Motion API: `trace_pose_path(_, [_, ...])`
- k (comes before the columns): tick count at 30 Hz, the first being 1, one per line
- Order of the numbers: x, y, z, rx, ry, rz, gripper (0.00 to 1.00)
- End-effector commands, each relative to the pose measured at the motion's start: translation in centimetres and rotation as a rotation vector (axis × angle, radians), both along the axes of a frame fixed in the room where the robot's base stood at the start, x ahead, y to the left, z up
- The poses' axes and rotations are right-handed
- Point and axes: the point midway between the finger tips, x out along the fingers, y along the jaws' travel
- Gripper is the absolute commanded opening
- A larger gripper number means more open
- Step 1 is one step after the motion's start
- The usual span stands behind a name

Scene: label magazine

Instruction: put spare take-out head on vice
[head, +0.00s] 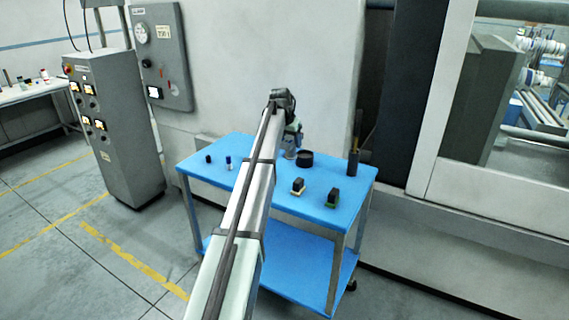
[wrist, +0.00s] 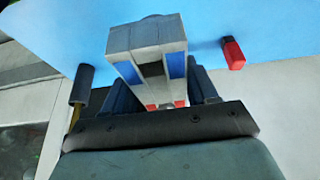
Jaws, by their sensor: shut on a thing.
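My gripper (head: 292,135) is over the back part of the blue table in the head view, partly behind my own arm. In the wrist view my gripper (wrist: 165,95) is shut, with dark fingers on either side of a grey block with blue side panels (wrist: 150,50). I take this block to be the take-out head; red bits show near its base. In the head view a pale grey end (head: 290,153) shows under the gripper, beside a black ring (head: 305,159). I cannot pick out a vice with certainty.
A red piece (wrist: 232,53) shows in the wrist view. The table's front left is clear.

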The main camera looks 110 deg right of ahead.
Motion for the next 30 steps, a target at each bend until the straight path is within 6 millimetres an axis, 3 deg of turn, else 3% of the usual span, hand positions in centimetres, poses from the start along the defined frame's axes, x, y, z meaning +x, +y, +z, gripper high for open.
trace_pose_path(6, [0.1,0.1,-3.5,0.000,0.000,0.001,0.09])
trace_pose_path(21, [0.1,0.0,-8.2,0.000,0.000,0.000,0.09])
trace_pose_path(30, [0.1,0.0,-8.6,-0.001,0.002,0.001,0.09])
